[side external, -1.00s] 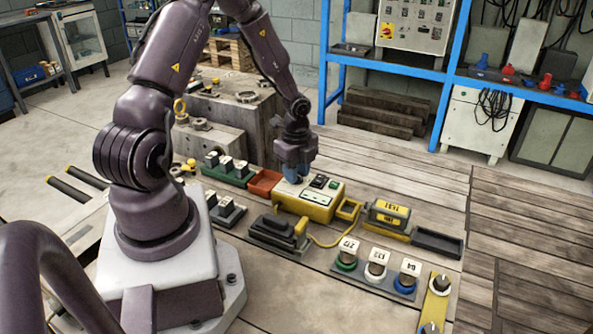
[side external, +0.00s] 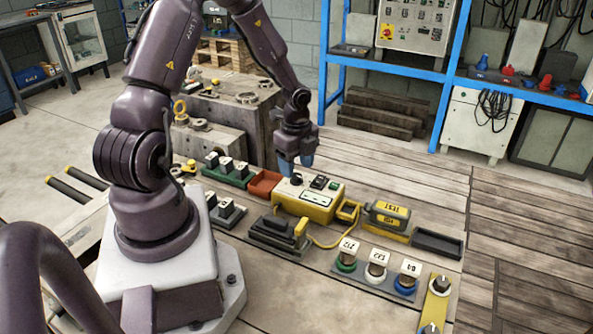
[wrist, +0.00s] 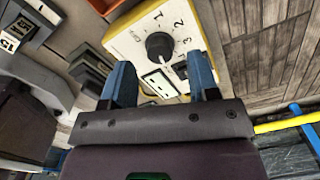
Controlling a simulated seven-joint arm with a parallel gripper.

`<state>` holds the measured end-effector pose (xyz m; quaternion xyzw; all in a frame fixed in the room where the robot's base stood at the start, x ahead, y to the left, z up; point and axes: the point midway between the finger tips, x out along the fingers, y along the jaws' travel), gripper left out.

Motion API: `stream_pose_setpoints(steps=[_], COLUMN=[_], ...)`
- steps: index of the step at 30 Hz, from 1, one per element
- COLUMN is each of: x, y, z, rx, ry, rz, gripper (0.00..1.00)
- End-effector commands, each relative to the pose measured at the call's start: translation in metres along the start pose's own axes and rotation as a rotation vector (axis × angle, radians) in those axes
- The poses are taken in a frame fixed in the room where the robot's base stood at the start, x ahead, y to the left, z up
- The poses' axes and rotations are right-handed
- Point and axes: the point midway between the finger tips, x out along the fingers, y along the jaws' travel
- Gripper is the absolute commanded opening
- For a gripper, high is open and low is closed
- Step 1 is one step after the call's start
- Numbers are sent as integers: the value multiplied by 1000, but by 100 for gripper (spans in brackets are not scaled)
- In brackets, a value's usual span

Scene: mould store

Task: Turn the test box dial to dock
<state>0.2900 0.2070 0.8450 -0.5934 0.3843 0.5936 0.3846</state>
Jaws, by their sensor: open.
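The test box (side external: 318,213) is yellow with a pale top face and stands on the table. Its black round dial (side external: 296,179) is at the left end of that face. In the wrist view the dial (wrist: 159,45) sits on the white face with printed numbers 1, 2 and 3 around its upper right. I cannot tell for sure which mark its pointer is at, and I cannot read a dock label. My gripper (side external: 296,162) is above the dial, apart from it, with blue fingers open and empty. In the wrist view the fingers (wrist: 160,65) stand either side below the dial.
A red-orange tray (side external: 264,184) and a green-based row of switches stand left of the box. A dark block (side external: 275,234) is in front. A yellow-and-grey tester (side external: 387,215) and a dark tray (side external: 437,242) lie to the right. A yellow cable runs beside the box.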

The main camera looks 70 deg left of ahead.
Motion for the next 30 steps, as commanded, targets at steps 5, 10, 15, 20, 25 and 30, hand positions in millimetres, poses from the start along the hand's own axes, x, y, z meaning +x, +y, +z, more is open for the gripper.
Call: stream_pose_setpoints(steps=[5, 10, 15, 20, 25, 30], x=[-42, -77, -98, -106, -106, -106], y=[-1, 0, 0, 0, 0, 0], z=[1, 1, 1, 0, 0, 0], rx=[-3, -2, 0, 0, 1, -18], ry=[-3, -3, -2, 0, 0, 0], rz=[-6, -5, -2, 0, 0, 0], gripper=[55, 55, 55, 55, 55, 55])
